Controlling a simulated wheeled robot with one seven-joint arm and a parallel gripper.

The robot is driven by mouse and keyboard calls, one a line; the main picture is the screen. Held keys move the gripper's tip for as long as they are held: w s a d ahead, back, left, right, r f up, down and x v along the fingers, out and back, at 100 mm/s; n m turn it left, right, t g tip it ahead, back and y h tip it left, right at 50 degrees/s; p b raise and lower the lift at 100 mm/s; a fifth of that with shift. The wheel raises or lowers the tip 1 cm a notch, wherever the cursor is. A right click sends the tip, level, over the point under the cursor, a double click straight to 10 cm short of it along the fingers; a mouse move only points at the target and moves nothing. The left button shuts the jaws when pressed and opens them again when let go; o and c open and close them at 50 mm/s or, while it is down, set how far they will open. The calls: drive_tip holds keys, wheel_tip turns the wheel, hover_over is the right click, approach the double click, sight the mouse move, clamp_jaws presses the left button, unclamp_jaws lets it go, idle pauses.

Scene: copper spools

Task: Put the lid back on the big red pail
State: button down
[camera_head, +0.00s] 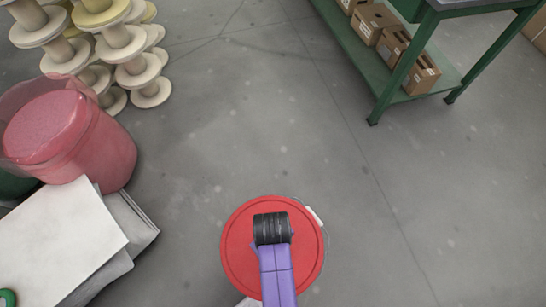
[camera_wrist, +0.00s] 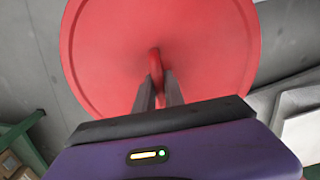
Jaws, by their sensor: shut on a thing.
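The red lid (camera_head: 240,262) is a flat round disc with a raised rim, at the bottom centre of the head view. In the wrist view the lid (camera_wrist: 205,45) fills the upper middle, and its small red handle (camera_wrist: 155,65) stands between my fingers. My gripper (camera_wrist: 158,88) is shut on this handle. In the head view my black wrist hides the fingers.
White sheets or boards (camera_head: 65,245) lie in front of the pail at lower left. Stacked pale spools (camera_head: 125,45) stand behind it. A green bench (camera_head: 440,70) with cardboard boxes (camera_head: 375,22) on its shelf is at upper right. The grey floor between is clear.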

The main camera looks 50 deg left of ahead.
drive_tip(key=shift+s+f+b, duration=0.1)
drive_tip(key=shift+f+b, duration=2.25)
drive_tip(key=shift+b, duration=0.35)
drive_tip(key=shift+a+f+b, duration=0.1)
drive_tip(key=shift+f+b, duration=0.2)
drive_tip(key=shift+f, duration=0.55)
drive_tip(key=shift+p, duration=0.75)
drive_tip(key=shift+f+p, duration=0.15)
drive_tip(key=shift+p, duration=0.3)
idle(0.3)
drive_tip(key=c, duration=0.9)
unclamp_jaws()
drive_tip(key=shift+o, duration=0.2)
